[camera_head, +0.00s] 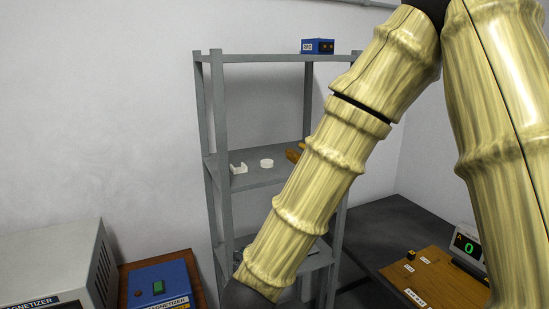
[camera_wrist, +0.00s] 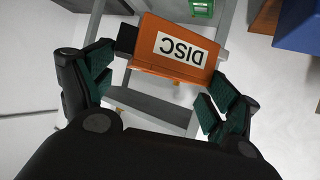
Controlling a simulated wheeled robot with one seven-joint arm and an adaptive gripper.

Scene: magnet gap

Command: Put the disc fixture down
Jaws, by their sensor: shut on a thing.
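The disc fixture (camera_wrist: 150,62) is an orange block with a white label reading DISC, upside down in the wrist view, and a dark piece at its left end. My gripper (camera_wrist: 162,78) is shut on it, with dark green finger pads at either side. The fixture is tilted in the wrist view, with parts of the grey rack behind and below it. In the head view my arm hides the gripper, and I cannot make out the held fixture there.
A grey shelf rack (camera_head: 216,117) stands ahead. Its middle shelf bears a white notched block (camera_head: 238,169), a white round piece (camera_head: 267,163) and an orange-yellow thing (camera_head: 293,154) partly behind my arm. A blue box (camera_head: 317,46) sits on top. Magnetizer units (camera_head: 160,285) stand at lower left.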

